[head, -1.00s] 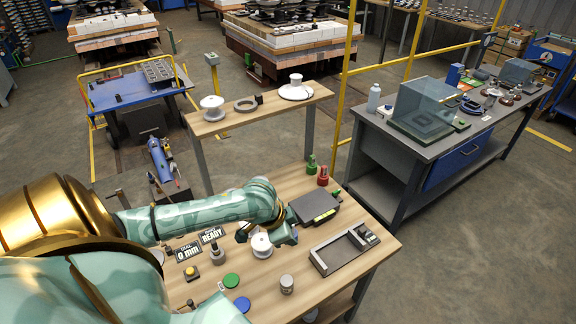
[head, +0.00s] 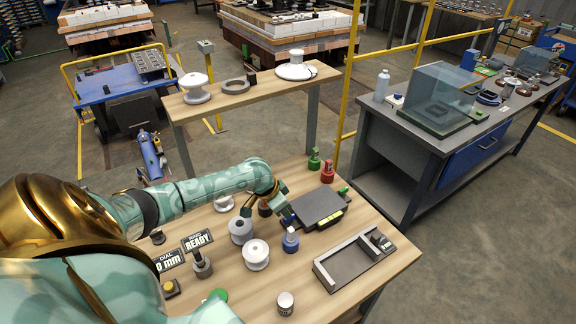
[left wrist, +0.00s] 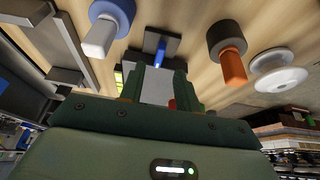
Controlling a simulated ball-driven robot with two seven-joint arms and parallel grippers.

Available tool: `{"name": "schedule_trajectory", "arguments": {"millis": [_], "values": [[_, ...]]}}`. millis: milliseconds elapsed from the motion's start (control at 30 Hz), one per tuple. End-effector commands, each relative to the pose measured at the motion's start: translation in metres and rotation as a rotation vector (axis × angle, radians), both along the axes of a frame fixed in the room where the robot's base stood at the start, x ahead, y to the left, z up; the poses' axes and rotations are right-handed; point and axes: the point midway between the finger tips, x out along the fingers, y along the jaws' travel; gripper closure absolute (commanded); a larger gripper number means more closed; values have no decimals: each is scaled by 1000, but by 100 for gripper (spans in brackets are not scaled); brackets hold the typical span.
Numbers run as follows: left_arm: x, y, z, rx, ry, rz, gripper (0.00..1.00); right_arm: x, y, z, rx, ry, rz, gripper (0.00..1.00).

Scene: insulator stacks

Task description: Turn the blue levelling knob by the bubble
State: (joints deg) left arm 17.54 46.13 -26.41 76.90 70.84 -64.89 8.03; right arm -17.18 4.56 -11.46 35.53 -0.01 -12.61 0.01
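A dark levelling block (head: 316,206) with a yellow-green bubble strip (head: 329,220) lies on the wooden table. In the left wrist view, a small blue knob (left wrist: 160,52) stands on a dark square plate (left wrist: 152,40) just beyond the fingertips. No contact with the knob can be made out. My right gripper is not in view.
A blue-based piece with a pale post (left wrist: 112,20) and a dark one with an orange post (left wrist: 229,50) flank the knob. White spools (head: 256,254), a grey tray (head: 352,262) and READY sign (head: 197,240) share the table.

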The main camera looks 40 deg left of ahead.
Motion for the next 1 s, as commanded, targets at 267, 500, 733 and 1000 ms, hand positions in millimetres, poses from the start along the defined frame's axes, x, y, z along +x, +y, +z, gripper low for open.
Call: {"name": "schedule_trajectory", "arguments": {"millis": [267, 500, 733, 1000], "values": [[16, -5, -42, -1, -1, 1, 67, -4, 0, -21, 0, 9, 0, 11], [19, -5, -45, 1, -1, -1, 67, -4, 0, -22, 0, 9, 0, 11], [18, -5, -45, 1, -1, -1, 95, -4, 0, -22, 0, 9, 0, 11], [18, -5, -45, 1, -1, 5, 100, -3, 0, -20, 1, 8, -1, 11]]}}
